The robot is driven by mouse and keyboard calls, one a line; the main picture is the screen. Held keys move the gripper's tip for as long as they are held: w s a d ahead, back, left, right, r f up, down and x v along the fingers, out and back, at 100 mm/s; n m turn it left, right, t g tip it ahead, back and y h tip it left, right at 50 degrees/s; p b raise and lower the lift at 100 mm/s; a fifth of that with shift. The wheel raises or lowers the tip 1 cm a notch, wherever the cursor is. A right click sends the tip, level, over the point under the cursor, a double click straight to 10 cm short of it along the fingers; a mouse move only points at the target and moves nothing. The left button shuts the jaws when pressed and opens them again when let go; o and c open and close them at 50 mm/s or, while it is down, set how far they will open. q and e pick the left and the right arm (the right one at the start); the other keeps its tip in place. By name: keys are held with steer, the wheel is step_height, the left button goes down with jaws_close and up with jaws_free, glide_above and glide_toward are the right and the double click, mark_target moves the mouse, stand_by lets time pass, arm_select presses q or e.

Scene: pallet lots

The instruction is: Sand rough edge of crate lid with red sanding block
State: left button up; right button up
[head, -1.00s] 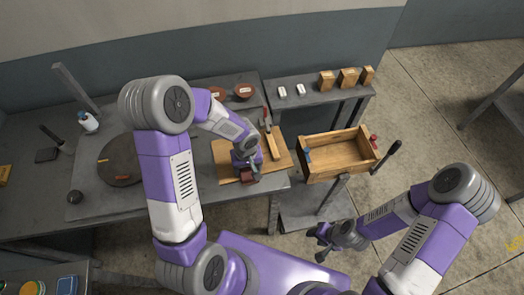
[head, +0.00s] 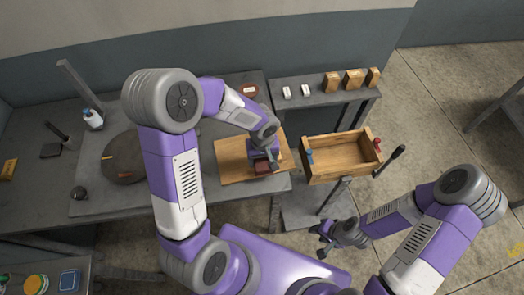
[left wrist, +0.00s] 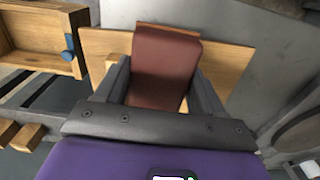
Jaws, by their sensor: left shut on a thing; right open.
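My left gripper (head: 264,160) is shut on the red sanding block (head: 262,168), low over the crate lid (head: 232,160) near its front right part. In the left wrist view the dark red block (left wrist: 163,65) sits between the two grey fingers, with the pale wooden lid (left wrist: 228,68) behind it. I cannot tell whether the block touches the lid. My forearm and wrist hide the lid's back right part. My right gripper (head: 325,240) is open and empty, away from the bench, low in front of the side table.
An open wooden crate (head: 312,176) stands right of the bench; its edge also shows in the left wrist view (left wrist: 30,62). Small wooden blocks (head: 354,79) and white pieces (head: 287,92) lie on the back shelf. A dark round disc (head: 122,168) and a bottle (head: 93,119) are at left.

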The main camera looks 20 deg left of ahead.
arm_select(q)
steer(key=shift+r+p, duration=0.75)
steer(key=shift+r, duration=0.7)
steer(key=shift+f, duration=0.1)
